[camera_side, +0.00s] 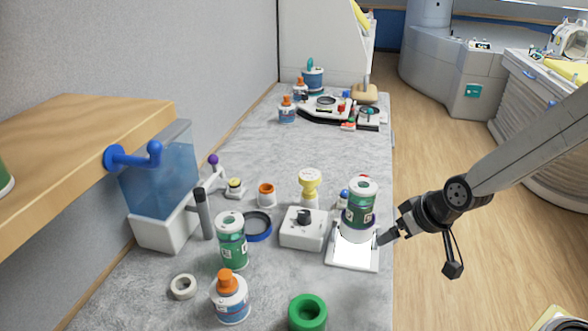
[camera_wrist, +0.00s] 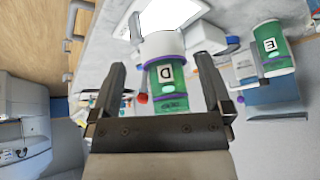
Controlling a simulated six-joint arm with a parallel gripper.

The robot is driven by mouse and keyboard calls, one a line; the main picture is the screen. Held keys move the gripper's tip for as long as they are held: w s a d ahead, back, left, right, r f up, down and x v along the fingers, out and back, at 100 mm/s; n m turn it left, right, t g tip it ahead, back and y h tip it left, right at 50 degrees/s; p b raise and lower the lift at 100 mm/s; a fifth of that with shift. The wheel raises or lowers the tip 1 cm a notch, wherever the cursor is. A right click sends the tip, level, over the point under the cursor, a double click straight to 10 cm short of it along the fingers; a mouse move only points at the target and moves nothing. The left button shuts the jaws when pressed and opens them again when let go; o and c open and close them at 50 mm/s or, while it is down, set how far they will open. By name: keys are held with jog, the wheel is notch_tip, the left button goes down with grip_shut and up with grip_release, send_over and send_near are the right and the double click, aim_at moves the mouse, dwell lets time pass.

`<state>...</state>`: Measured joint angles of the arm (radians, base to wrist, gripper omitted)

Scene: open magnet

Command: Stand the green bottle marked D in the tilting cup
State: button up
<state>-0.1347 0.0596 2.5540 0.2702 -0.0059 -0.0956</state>
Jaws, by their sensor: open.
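The green bottle marked D (camera_wrist: 166,76) appears in the wrist view between my two fingers, with gaps on both sides. In the side view the green bottle (camera_side: 361,205) stands about upright in the white cup (camera_side: 356,232), which sits on a bright white plate (camera_side: 352,257). The cup also shows in the wrist view (camera_wrist: 160,46), with the bottle's lower end hidden inside it. My gripper (camera_side: 384,238) is open, low at the right of the cup; its fingers (camera_wrist: 162,68) seem not to touch the bottle.
A second green bottle (camera_side: 232,243), marked E in the wrist view (camera_wrist: 270,45), stands left of a white box with a dark knob (camera_side: 302,229). An orange-capped bottle (camera_side: 230,298) and a green ring (camera_side: 308,312) are at the front. The right table edge is close; beyond it is open floor.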

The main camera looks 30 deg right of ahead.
jog(key=s+d+g, duration=0.3)
jog(key=s+d, duration=0.1)
jog(key=s, duration=0.1)
jog(key=shift+d+f+g+h, duration=0.3)
jog(key=shift+f+h, duration=0.05)
jog(key=shift+h, duration=0.05)
